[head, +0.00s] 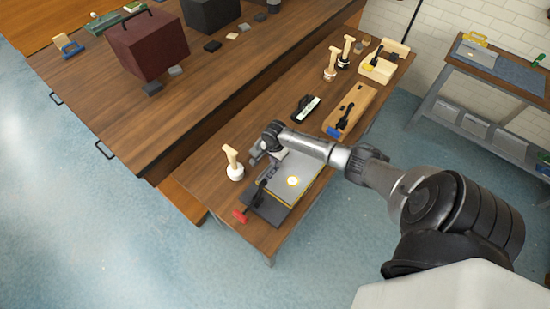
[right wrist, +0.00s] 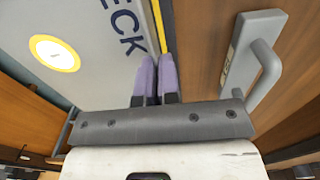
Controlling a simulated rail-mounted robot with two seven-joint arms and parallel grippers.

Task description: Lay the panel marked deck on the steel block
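The deck panel (head: 305,174) is a grey plate with a yellow edge line and a pale round mark. It shows in the head view over a dark block (head: 268,209), likely the steel block. Whether they touch is unclear. In the right wrist view the panel (right wrist: 85,75) shows the letters ECK. My right gripper (right wrist: 157,62) has its purple fingers close together, astride the panel's yellow edge, and appears shut on it. My left gripper is in neither view.
A grey handle (right wrist: 266,68) stands close right of my fingers in the right wrist view. A wooden-handled tool (head: 233,163) stands left of the panel; a red-ended piece (head: 240,216) lies in front. A black device (head: 306,108) and wooden block (head: 350,108) lie farther along.

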